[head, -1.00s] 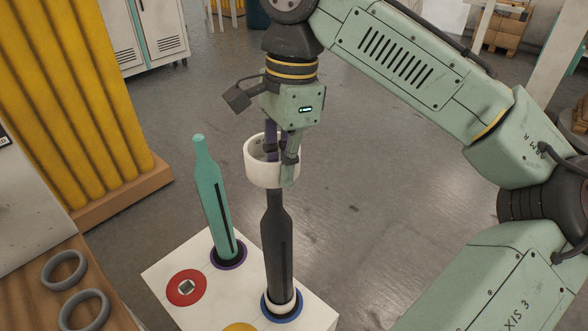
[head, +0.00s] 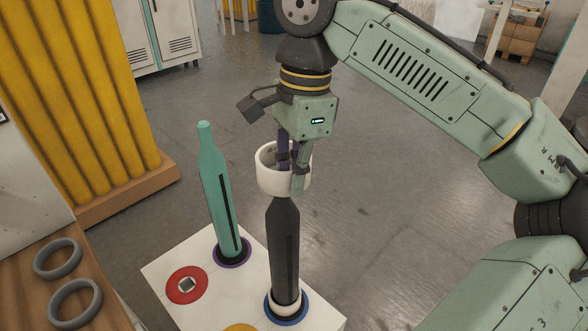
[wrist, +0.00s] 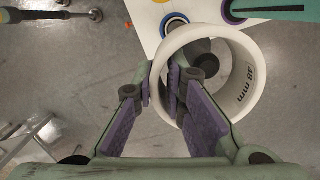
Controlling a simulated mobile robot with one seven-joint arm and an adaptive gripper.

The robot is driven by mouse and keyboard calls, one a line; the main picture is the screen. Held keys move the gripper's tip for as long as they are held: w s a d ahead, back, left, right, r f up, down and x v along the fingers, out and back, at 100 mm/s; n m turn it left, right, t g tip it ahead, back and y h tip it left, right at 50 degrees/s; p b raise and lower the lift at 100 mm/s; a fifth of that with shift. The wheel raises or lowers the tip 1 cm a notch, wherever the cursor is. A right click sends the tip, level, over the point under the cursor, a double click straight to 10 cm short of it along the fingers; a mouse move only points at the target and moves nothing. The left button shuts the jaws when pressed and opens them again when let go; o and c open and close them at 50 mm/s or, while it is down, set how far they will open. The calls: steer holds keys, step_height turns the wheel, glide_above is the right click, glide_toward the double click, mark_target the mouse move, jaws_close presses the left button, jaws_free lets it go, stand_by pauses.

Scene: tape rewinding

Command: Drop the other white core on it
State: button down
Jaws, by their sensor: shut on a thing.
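My gripper (head: 291,168) is shut on the wall of a white core (head: 269,182), its fingers pinching one side. The core hangs level over the dark grey spindle (head: 284,245); its front wall hides the spindle's narrow neck. In the wrist view, the held core (wrist: 250,88) carries a printed "mm" marking. A dark round end, likely the spindle tip (wrist: 203,52), shows inside its opening. Another white core (head: 284,309) sits around the spindle's foot, within a blue ring (head: 301,314).
A teal spindle (head: 219,195) stands to the left on the white board (head: 215,308), in a purple ring. A red disc (head: 178,292) and part of a yellow one lie in front. Two grey rings (head: 75,303) rest on the wooden table at left.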

steer(key=shift+f+b, duration=1.15)
steer(key=shift+f, duration=1.65)
steer(key=c, duration=1.6)
jaws_free()
steer(key=shift+o, duration=0.2)
step_height(320, 180, up, 12)
steer(key=d, duration=0.1)
steer(key=shift+w, duration=0.4)
